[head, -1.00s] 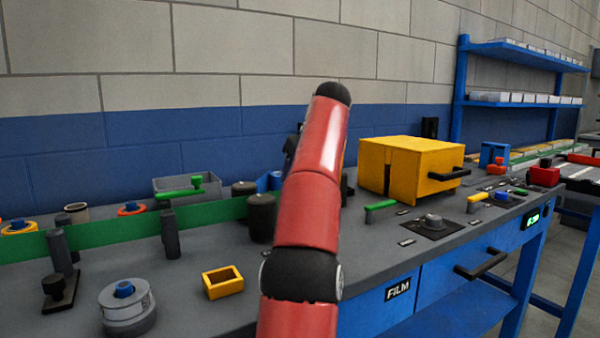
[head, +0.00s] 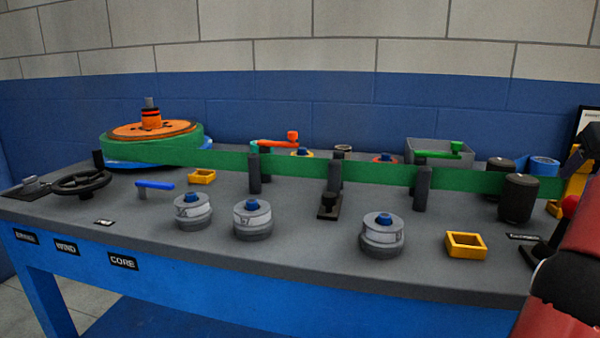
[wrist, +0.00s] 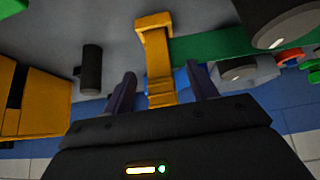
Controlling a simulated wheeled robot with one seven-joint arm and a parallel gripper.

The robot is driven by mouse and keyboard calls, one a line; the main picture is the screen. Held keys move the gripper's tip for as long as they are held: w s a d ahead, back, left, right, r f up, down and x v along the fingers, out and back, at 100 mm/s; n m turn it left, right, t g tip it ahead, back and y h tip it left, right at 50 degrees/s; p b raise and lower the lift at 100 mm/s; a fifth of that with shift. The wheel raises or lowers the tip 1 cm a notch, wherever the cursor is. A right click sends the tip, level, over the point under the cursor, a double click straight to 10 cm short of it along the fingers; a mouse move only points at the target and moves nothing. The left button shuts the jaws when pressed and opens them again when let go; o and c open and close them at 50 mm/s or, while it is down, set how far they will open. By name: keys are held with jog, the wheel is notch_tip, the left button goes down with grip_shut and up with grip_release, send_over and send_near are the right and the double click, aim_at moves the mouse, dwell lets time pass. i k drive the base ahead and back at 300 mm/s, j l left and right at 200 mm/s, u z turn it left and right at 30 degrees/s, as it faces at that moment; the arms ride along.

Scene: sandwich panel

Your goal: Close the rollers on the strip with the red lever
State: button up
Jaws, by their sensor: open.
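The green strip (head: 380,174) runs along the bench from the reel at left to two dark rollers at right. The near roller (head: 517,198) stands in front of the strip and the far roller (head: 499,170) behind it. A red knob (head: 570,206), seemingly the red lever's, shows at the right edge, partly cut off by my red arm. In the wrist view, my gripper (wrist: 162,85) is open, its two dark fingers apart. A yellow bracket (wrist: 155,45) shows between and beyond them. The strip (wrist: 210,46) and a large dark cylinder (wrist: 280,20) also show there.
Several grey spools, one (head: 382,235) near the front, and a yellow frame (head: 466,245) stand on the bench. An orange-red lever (head: 278,142) and a green lever (head: 440,152) are behind the strip. A yellow box (wrist: 35,100) is left in the wrist view.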

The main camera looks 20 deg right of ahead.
aim_at(569, 204)
jog(key=k+j, duration=0.65)
jog(key=k, duration=0.05)
